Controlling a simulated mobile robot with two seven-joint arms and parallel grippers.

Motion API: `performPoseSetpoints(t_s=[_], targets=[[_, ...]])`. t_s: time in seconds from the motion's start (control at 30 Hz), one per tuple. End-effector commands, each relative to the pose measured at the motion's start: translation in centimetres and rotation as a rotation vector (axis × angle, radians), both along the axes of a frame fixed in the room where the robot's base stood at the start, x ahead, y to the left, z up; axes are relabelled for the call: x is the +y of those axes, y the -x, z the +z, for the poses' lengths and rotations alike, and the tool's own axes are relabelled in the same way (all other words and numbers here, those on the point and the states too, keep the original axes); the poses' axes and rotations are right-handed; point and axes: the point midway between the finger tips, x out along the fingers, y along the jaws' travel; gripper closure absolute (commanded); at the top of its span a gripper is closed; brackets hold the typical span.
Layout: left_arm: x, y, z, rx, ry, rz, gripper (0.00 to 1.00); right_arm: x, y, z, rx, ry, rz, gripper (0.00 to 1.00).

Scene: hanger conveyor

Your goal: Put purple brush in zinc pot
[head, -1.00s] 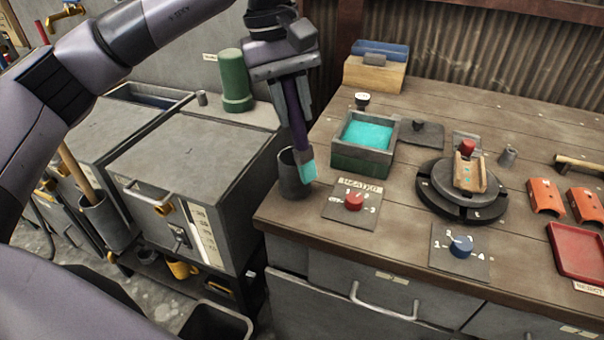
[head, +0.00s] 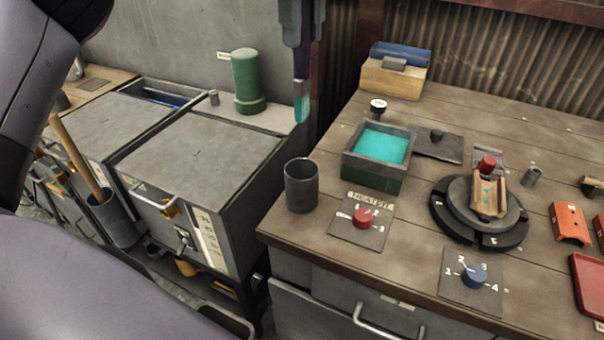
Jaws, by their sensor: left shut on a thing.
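The purple brush (head: 301,62) hangs upright with its teal tip down, at the top of the head view. My left gripper (head: 301,25) is shut on it; only the lower ends of the fingers show, and the rest is cut off by the top edge. The zinc pot (head: 301,186), a dark grey open cylinder, stands at the left front corner of the wooden bench. The brush tip is above the pot in the picture and apart from it; how far behind it is I cannot tell. My right gripper is not in view.
A box of teal liquid (head: 378,160) stands right of the pot. A heater dial plate (head: 362,219) lies in front of it, and a round turntable (head: 480,211) farther right. A green cylinder (head: 247,80) stands on the grey cabinet at left. The bench edge is close to the pot.

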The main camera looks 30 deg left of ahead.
Motion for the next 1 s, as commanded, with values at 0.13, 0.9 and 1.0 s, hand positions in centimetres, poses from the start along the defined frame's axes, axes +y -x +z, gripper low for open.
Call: performPoseSetpoints(t_s=[0.13, 0.9, 1.0], targets=[[0.0, 0.0, -4.0, 0.006, 0.002, -0.003, 1.00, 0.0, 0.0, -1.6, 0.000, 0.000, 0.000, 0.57], [0.1, 0.1, -16.4, 0.003, 0.000, 0.000, 1.00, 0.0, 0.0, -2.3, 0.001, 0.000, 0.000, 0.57], [0.1, 0.1, -17.8, 0.004, -0.001, 0.000, 1.00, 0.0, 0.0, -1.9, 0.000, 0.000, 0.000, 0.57]])
